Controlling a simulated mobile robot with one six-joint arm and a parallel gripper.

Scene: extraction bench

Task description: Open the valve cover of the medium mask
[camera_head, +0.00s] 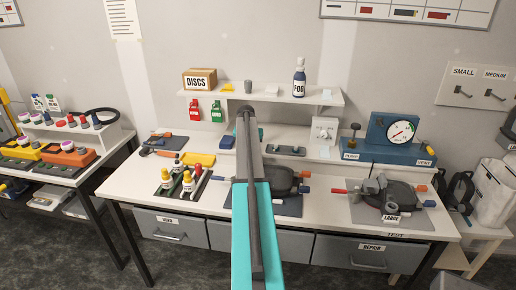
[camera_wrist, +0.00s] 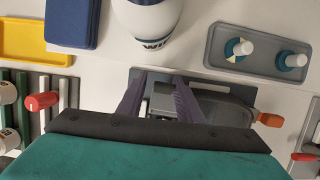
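A black mask (camera_head: 286,181) lies on a grey mat at the bench middle. My arm hides its left part, and no size label shows on it. In the wrist view the mask (camera_wrist: 232,117) is partly behind my gripper, with an orange end piece (camera_wrist: 270,120) at its right. My gripper (camera_wrist: 160,80) is open, with two dark fingers apart above the mat's left part. Grey parts of the mask show between and below the fingers; I cannot tell the valve cover's state. The head view does not show the fingers clearly.
A mask labelled LARGE (camera_head: 402,196) lies to the right. A white bottle (camera_wrist: 150,20) stands just beyond the fingers, beside a blue pad (camera_wrist: 73,20) and a grey tray (camera_wrist: 258,51). A rack of capped bottles (camera_head: 182,180) is left. The shelf (camera_head: 320,99) hangs above.

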